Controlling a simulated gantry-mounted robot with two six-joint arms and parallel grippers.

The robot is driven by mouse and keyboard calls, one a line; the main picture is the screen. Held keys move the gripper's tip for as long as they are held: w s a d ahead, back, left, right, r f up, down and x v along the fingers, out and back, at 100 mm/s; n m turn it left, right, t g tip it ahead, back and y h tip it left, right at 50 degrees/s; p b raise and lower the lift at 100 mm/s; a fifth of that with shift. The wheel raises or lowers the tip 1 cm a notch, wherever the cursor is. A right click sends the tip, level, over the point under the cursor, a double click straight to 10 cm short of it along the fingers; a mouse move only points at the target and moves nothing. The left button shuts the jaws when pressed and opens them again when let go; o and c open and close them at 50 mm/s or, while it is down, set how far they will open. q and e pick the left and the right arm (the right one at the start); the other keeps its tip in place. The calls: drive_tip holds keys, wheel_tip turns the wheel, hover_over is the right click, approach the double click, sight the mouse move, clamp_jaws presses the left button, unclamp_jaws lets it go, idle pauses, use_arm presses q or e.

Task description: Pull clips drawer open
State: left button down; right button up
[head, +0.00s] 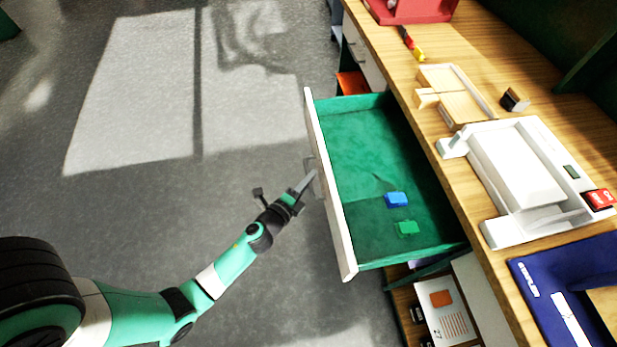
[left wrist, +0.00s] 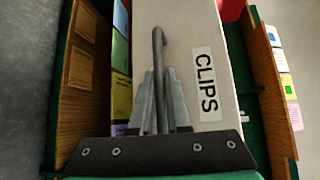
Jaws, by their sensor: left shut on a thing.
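The clips drawer (head: 345,225) is pulled out from the desk, with a white front and a green interior. A blue clip (head: 396,199) and a green clip (head: 407,228) lie inside it. The left wrist view shows the drawer front (left wrist: 210,140) with a CLIPS label (left wrist: 207,84) and a grey bar handle (left wrist: 158,50). My left gripper (head: 303,185) is at the handle on the drawer front. In the left wrist view its fingers (left wrist: 158,98) are shut on the handle. My right gripper is not in view.
Another white drawer (head: 362,55) is further back. The grey floor to the left is clear.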

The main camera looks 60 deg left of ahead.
use_arm(q)
drive_tip(key=c, duration=0.9)
unclamp_jaws()
drive_tip(key=b+v, duration=0.1)
drive_tip(key=v, duration=1)
drive_tip(key=shift+s+d+r, duration=0.1)
drive_tip(key=shift+s+d, duration=0.1)
drive_tip(key=shift+s, duration=0.05)
